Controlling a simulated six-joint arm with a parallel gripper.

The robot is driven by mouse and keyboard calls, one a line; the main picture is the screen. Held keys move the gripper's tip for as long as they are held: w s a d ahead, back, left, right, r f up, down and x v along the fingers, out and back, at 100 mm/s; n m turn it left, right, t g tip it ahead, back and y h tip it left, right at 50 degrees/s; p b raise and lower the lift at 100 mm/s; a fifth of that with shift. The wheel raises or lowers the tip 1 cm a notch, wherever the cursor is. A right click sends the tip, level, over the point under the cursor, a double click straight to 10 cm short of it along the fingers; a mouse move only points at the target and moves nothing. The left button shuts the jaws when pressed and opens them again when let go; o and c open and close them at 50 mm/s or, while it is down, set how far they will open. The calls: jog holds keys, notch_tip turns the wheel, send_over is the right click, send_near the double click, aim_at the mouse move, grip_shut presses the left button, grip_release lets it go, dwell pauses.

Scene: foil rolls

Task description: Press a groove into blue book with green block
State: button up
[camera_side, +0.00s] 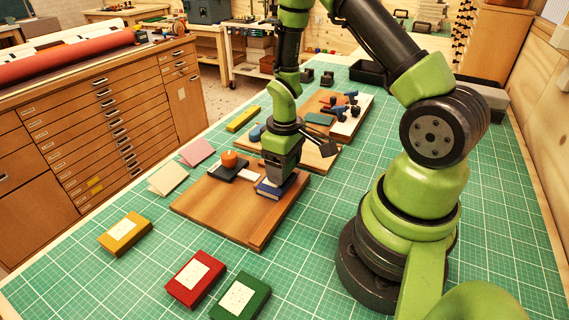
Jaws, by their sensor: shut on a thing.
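A blue book (268,192) lies flat on the front wooden board, near its right edge. My gripper (279,178) points down right above the book's far part and covers some of it. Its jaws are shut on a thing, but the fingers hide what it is. I cannot tell whether it touches the book's cover. I cannot make out a green block at the jaws. A flat dark green piece (318,119) lies on the wooden board farther back.
On the front board (215,208), a dark pad with an orange ball-shaped knob (229,159) stands left of the book. Yellow (125,234), red (195,279) and green (241,297) books lie in front. Blue-and-black tools (347,101) stand behind.

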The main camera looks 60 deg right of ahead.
jog(key=shift+f, duration=0.5)
dwell(0.8)
jog(key=shift+a, duration=1.65)
dwell(0.5)
jog(key=shift+d, duration=0.65)
jog(key=shift+d, duration=0.2)
jog(key=shift+d, duration=0.55)
dwell(0.3)
jog(key=shift+d+f, duration=0.1)
jog(key=shift+d, duration=0.15)
jog(key=shift+a, duration=0.2)
jog(key=shift+a, duration=0.25)
jog(key=shift+a, duration=0.1)
